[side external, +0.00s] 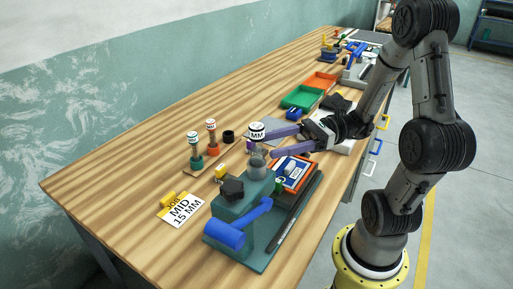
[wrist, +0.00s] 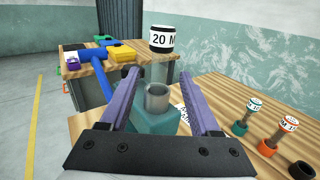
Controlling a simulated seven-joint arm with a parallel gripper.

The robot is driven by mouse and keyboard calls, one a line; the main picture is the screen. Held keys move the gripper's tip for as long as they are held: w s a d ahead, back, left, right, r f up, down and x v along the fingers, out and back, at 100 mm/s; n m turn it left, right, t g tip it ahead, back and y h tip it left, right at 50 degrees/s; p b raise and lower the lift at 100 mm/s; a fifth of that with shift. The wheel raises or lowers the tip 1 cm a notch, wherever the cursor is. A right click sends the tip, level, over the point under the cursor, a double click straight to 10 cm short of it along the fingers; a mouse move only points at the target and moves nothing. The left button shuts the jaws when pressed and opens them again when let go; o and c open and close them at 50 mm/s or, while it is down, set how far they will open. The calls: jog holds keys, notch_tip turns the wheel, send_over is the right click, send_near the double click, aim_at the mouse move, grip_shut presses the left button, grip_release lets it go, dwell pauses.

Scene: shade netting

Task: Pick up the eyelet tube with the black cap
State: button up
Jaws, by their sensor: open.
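A clear tube with a black-edged white label reading "20 M" (wrist: 162,40) stands upright at the teal press (side external: 245,190). Its label also shows in the side view (side external: 257,131). The cap colour looks black, but the top is small. My gripper (wrist: 158,78) is open, with its purple fingers on either side of the tube and visible gaps to it. It comes in level from the right in the side view (side external: 254,143). A grey cylinder (wrist: 157,97) on the press partly hides the tube's lower end; I cannot tell whether they touch.
Two labelled tubes, teal-based (side external: 196,150) and orange-based (side external: 212,137), stand beside a black cup (side external: 228,136). The press has a blue handle (side external: 232,231) and black knob (side external: 231,188). A "MID 15 MM" card (side external: 182,209) lies left. Green (side external: 303,98) and orange trays stand behind.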

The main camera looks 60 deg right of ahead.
aim_at(257, 151)
jog(key=shift+w+a+f, duration=0.15)
jog(key=shift+a+f, duration=0.1)
jog(key=shift+f, duration=0.2)
jog(key=shift+x, duration=3.5)
grip_shut()
